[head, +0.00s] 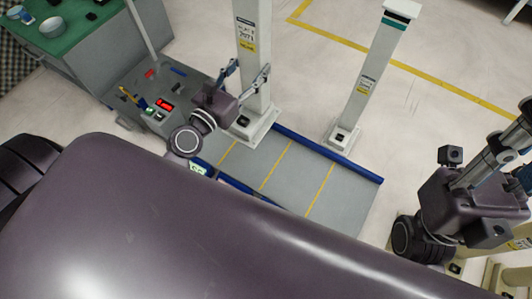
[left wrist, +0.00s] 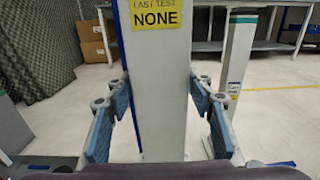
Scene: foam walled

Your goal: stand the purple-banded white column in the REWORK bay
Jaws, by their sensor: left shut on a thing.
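A white column (head: 252,60) with a yellow label stands upright at upper centre in the head view. Its top is out of frame, so no coloured band shows. My left gripper (head: 245,80) is shut on this column, a finger on either side. The left wrist view shows the column (left wrist: 158,90) close up between the blue finger pads, its label reading "NONE". Its wide base (head: 250,126) is at the back left edge of a grey platform (head: 275,172); I cannot tell whether it touches down. No REWORK sign is readable. My right gripper (head: 515,180) is at the right edge, its fingers unclear.
A teal-banded white column (head: 370,80) stands just behind the platform. Blue rails (head: 328,154) edge the platform, and yellow lines divide it. A grey panel with a red display (head: 164,105) is left. A green-topped table (head: 85,30) is at upper left. More column bases stand lower right.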

